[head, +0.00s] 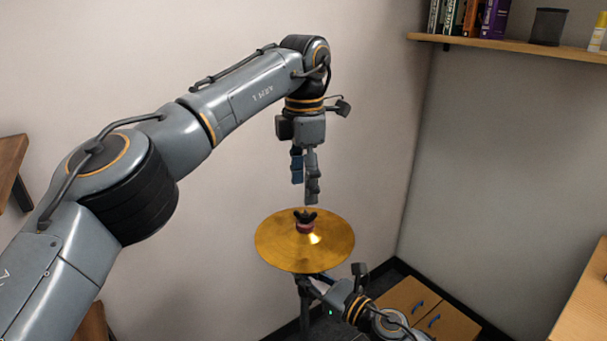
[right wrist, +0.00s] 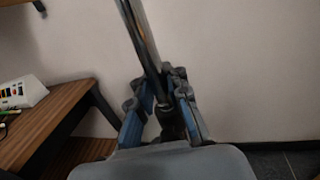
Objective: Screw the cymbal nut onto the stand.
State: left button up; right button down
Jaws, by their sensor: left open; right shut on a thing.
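The black winged cymbal nut (head: 305,215) sits at the centre of the gold cymbal (head: 278,246), above a reddish washer (head: 305,227). The cymbal lies almost flat on its dark stand (head: 304,292). My left gripper (head: 305,193) points straight down, open and empty, just above the nut with a small gap. My right gripper (head: 318,284) is below the cymbal, shut on the stand's upright. In the right wrist view the fingers (right wrist: 160,98) close around a dark part of the stand, with a shiny pole (right wrist: 143,35) running on from it. The nut's threads are hidden.
A wall shelf (head: 520,47) with books and a dark cup is at the upper right. A wooden box (head: 432,305) with blue handles stands behind my right arm. A wooden table (right wrist: 45,125) with a white device (right wrist: 22,92) is left in the right wrist view.

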pick_arm(q)
jog(key=n, duration=0.2)
jog(key=r+n, duration=0.1)
jog(key=shift+n, duration=0.4)
pick_arm(e)
jog(key=shift+s+d+f, duration=0.1)
jog(key=shift+f, duration=0.25)
pick_arm(q)
jog(key=n, duration=0.2)
jog(key=r+n, duration=0.1)
jog(key=n, duration=0.1)
jog(key=shift+f, duration=3.95)
jog(key=c, duration=1.3)
jog(key=shift+s, duration=0.1)
pick_arm(e)
jog(key=shift+d, duration=0.1)
pick_arm(q)
jog(key=o, duration=1.4)
pick_arm(e)
jog(key=shift+r, duration=0.1)
